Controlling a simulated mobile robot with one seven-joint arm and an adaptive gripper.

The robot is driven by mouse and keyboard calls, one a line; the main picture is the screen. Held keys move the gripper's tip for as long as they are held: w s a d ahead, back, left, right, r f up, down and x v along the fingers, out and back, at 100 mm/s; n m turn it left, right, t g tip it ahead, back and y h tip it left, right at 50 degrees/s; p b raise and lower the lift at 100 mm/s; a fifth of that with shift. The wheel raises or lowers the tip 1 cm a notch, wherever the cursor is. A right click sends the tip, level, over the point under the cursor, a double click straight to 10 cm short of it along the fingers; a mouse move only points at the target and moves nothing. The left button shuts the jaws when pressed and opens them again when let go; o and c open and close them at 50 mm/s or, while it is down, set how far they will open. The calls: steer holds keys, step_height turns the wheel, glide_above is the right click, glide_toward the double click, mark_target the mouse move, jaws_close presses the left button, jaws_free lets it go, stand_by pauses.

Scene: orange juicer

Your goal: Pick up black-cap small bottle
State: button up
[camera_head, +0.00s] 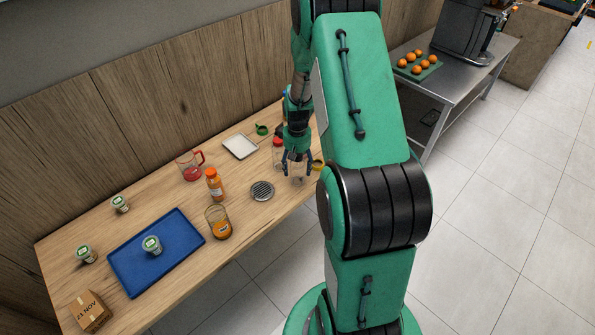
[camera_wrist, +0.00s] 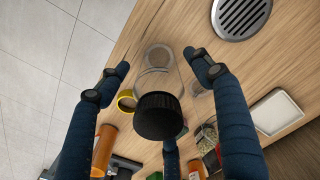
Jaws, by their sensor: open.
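The black-cap small bottle shows in the wrist view with its round black cap (camera_wrist: 158,116) between my spread fingers, close to the camera. Clear see-through shapes lie above the cap in the picture; I cannot tell which belong to this bottle. In the head view my gripper (camera_head: 298,172) hangs over the right end of the wooden table, fingers pointing down. It is open, and the wrist view shows its fingers (camera_wrist: 160,78) apart around the cap, with no clear contact. In the head view the fingers largely hide the bottle.
Near my gripper are a red-capped bottle (camera_head: 278,148), a yellow ring-like item (camera_wrist: 126,101) and a round metal grate (camera_head: 262,191). A white tray (camera_head: 240,146), an orange bottle (camera_head: 214,185) and a blue tray (camera_head: 126,270) stand farther left. The table's front edge is close.

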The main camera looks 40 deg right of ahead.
mark_target(297, 159)
steer(key=c, duration=1.1)
steer(key=shift+r+p, duration=0.3)
steer(key=shift+r, duration=0.55)
step_height(297, 159, up, 2)
steer(key=shift+r+p, duration=0.15)
steer(key=shift+p, duration=0.2)
steer(key=s+a, duration=0.2)
steer(key=s, duration=0.2)
steer(key=s+a+p, duration=0.1)
steer(key=s+a, duration=0.2)
steer(key=s, duration=0.2)
steer(key=s+a+r+p, duration=0.1)
steer(key=s+a, duration=0.2)
steer(key=s, duration=0.1)
steer(key=shift+s+a, duration=0.25)
